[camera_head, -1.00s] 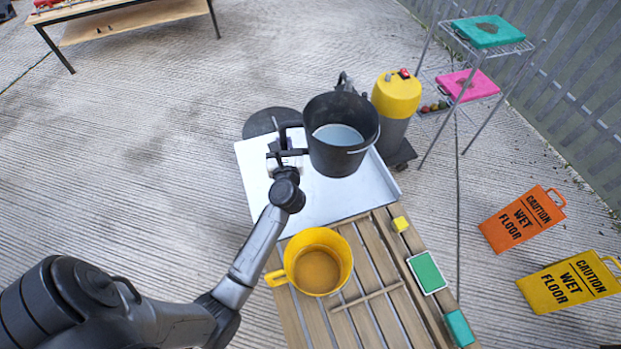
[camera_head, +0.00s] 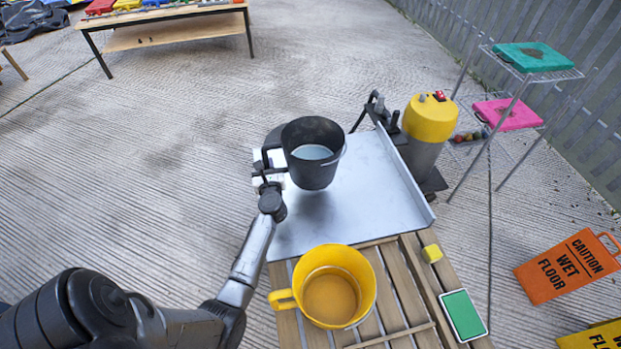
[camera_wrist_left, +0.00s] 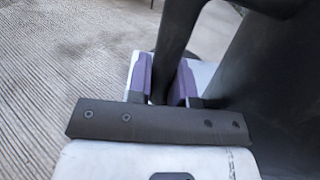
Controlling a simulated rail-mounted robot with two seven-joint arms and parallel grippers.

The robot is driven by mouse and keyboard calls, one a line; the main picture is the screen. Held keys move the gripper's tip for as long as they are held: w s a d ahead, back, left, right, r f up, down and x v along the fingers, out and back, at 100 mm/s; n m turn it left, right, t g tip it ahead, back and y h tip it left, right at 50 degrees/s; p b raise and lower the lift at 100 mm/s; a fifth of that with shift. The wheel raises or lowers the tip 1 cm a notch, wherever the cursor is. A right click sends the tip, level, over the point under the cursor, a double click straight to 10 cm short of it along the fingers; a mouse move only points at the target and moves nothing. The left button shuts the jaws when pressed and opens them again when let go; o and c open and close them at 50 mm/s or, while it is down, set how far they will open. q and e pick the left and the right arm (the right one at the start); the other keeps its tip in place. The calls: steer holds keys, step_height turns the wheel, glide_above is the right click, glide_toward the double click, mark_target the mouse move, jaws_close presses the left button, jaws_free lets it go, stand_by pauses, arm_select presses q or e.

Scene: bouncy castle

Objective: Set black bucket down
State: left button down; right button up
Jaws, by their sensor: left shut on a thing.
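The black bucket (camera_head: 316,172) holds pale liquid and hangs upright in my left gripper (camera_head: 266,165), over the left part of a grey metal tray (camera_head: 385,200). A shadow on the tray below suggests a gap under the bucket, but its exact height is hard to tell. In the left wrist view, the purple-padded fingers of the left gripper (camera_wrist_left: 163,80) are shut around a black upright bar of the bucket's handle, and the dark bucket wall (camera_wrist_left: 275,75) fills the right side. My right gripper is not in view.
A yellow jug (camera_head: 363,290) with amber liquid stands on a slatted wooden table (camera_head: 400,330) in front of the tray. A yellow-topped canister (camera_head: 430,118) stands behind the tray's right edge. The tray's right half is bare.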

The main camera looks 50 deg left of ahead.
arm_select(q)
steer(key=shift+f+b, duration=0.85)
steer(key=shift+f, duration=0.75)
steer(key=shift+f+b, duration=0.95)
steer(key=shift+f, duration=1.3)
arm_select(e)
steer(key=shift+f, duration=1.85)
arm_select(q)
steer(key=shift+f, duration=0.1)
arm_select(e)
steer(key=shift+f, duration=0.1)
arm_select(q)
steer(key=c, duration=1.5)
jaws_free()
steer(key=shift+f, duration=0.2)
steer(key=o, duration=0.5)
steer(key=shift+a+r, duration=0.1)
steer(key=shift+c, duration=0.2)
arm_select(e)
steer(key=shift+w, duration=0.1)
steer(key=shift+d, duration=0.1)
arm_select(q)
steer(key=shift+r, duration=0.1)
steer(key=shift+v, duration=3.8)
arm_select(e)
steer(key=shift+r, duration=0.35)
